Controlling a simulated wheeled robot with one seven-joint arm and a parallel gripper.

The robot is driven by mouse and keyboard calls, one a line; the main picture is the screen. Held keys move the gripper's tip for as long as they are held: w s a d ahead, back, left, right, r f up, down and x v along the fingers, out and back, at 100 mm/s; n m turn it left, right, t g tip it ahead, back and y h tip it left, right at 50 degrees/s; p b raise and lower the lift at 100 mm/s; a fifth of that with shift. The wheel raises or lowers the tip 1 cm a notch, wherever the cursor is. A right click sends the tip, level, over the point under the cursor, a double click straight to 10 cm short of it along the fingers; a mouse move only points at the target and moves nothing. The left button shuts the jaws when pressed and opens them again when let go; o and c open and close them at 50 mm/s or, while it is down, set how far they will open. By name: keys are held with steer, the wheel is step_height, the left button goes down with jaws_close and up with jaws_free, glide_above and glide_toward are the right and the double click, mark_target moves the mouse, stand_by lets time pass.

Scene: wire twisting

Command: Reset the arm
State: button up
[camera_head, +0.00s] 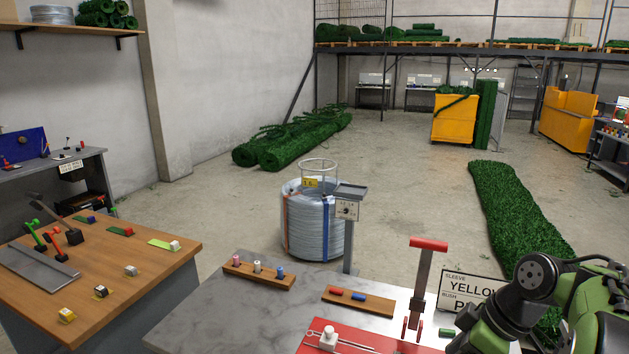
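My green and black arm (535,300) is at the lower right, bent, and partly cut off by the right and bottom edges. It hides part of a white sign (468,287) reading "SLEEVE YELLOW" and "BUSH P". My gripper's fingers do not show. A grey upright lever with a red handle (428,244) stands left of the arm at the table's right side. A red plate (312,347) with a white knob (328,337) and a metal rod lies at the table's front edge.
Wooden racks hold small cylinders (257,267) and red and blue pegs (337,291) on the grey table (222,318). A wooden bench (135,265) with small blocks and levers stands left. A wire coil (312,222) and a post-mounted box (347,208) stand behind the table.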

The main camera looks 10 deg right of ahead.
steer(key=s+a+r+m+h, duration=0.1)
steer(key=a+r+m+h, duration=0.15)
steer(key=a, duration=0.95)
steer(key=s+a+m+t, duration=0.1)
steer(key=s+a+m, duration=0.1)
steer(key=s, duration=0.3)
steer(key=s+a+m+t+h, duration=0.1)
steer(key=s+a+m, duration=0.2)
steer(key=s, duration=0.2)
steer(key=shift+s+a+f+t, duration=0.3)
steer(key=shift+f+t, duration=0.05)
steer(key=shift+t, duration=0.05)
